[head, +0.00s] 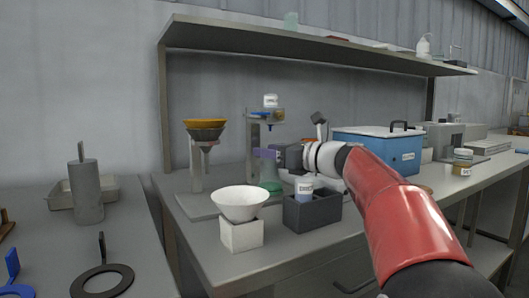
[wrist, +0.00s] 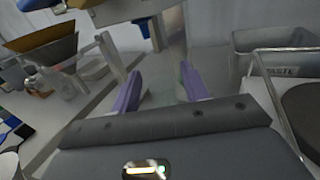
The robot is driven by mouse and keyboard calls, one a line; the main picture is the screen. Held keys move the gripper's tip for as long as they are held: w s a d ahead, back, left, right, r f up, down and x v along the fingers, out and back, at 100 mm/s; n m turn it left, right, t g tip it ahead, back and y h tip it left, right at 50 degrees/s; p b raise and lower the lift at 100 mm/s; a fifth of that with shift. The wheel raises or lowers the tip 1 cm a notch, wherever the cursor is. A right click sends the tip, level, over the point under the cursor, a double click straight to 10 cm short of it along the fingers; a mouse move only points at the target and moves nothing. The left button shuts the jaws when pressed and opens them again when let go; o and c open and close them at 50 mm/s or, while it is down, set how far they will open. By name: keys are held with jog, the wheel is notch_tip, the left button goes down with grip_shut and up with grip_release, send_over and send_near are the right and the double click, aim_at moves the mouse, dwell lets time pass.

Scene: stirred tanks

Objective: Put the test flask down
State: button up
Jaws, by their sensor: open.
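A greenish, clear flask (head: 270,176), which looks like the test flask, stands at the back of the bench, by the foot of a grey stand (head: 254,140). My gripper (head: 262,153) is level, with its purple fingers at the height of the flask's upper part. In the wrist view my gripper (wrist: 160,90) is open, its two purple fingers well apart. A faint clear shape shows between them; its outline is too blurred to tell whether a finger touches it. The flask's neck is hidden behind the fingers in the head view.
A white bowl on a block (head: 240,205) and a dark holder with a jar (head: 312,212) stand in front. A funnel stand (head: 205,135) is to the left, a blue box (head: 378,152) to the right. A waste bin (wrist: 285,65) shows in the wrist view.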

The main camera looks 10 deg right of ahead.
jog(key=v, duration=1)
jog(key=shift+d, duration=0.1)
